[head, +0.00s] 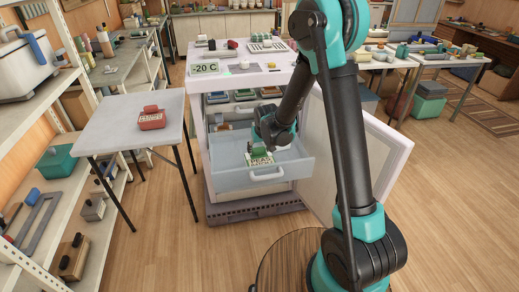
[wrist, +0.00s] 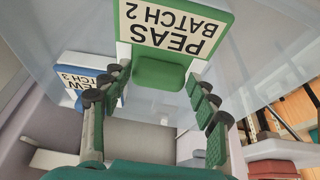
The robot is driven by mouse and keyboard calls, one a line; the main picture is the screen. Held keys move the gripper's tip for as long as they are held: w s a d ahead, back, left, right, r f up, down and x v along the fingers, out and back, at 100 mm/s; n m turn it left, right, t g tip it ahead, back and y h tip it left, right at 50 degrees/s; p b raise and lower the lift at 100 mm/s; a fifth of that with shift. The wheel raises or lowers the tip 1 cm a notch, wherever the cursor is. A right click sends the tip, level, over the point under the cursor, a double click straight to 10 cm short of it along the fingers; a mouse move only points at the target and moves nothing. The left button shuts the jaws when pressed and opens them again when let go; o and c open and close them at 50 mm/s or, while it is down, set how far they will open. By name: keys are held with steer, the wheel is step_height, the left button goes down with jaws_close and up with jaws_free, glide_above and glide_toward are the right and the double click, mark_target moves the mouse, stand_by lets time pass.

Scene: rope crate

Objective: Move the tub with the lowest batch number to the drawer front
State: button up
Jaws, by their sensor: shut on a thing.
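The green tub (head: 262,158) is labelled PEAS BATCH 2. It is in the pulled-out, pale blue drawer (head: 222,161), close to the front panel with its handle (head: 267,175). I cannot tell if its base touches the drawer floor. My gripper (head: 261,148) reaches down from above and is shut on the tub's green handle. In the wrist view the green tub (wrist: 158,73) lies between my fingers (wrist: 160,88). A blue tub (wrist: 85,62) sits left of it there, its label partly hidden and ending in 3.
The freezer (head: 200,120) shows -20 C, with several tubs on an upper level. Its door (head: 365,135) stands open at right. A red tub (head: 151,120) with an unreadable label sits on the grey side table (head: 115,125) at left. The floor in front is clear.

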steer(key=shift+f, duration=0.35)
steer(key=o, duration=1.5)
steer(key=v, duration=1.2)
